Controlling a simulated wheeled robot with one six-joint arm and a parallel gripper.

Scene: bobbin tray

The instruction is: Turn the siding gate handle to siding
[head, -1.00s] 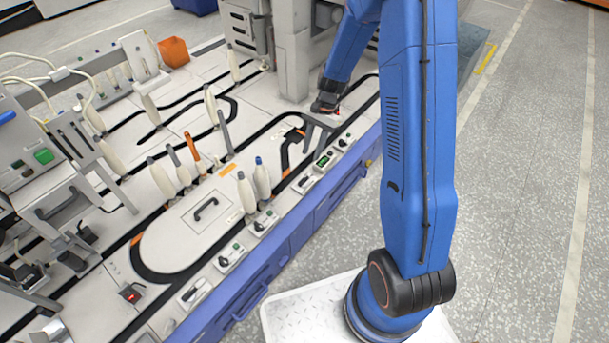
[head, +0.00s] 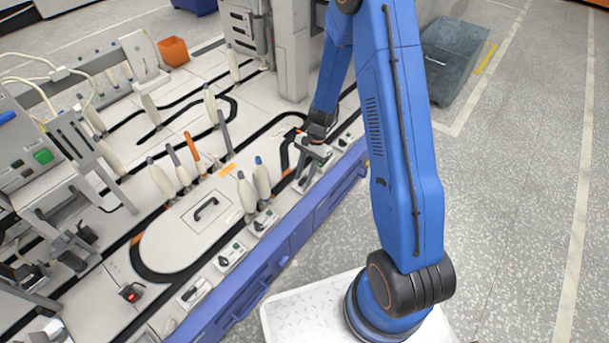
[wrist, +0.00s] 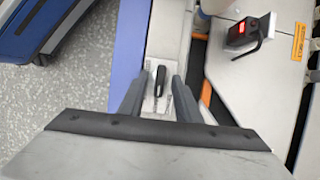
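A small black lever handle (wrist: 160,78) on a pale plate shows in the wrist view, lying lengthwise between my fingers. I cannot read any label that marks it as the siding gate handle. My gripper (wrist: 158,92) is open, with one grey finger on each side of the handle and a visible gap to both. In the head view my gripper (head: 307,168) is low over the front row of control plates and hides the one beneath it. Whether the fingertips reach down to the handle's height is unclear.
Another black lever with a red display (wrist: 242,33) stands to the right in the wrist view, near an orange label (wrist: 300,42). A dark bin (head: 450,60) stands on the floor.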

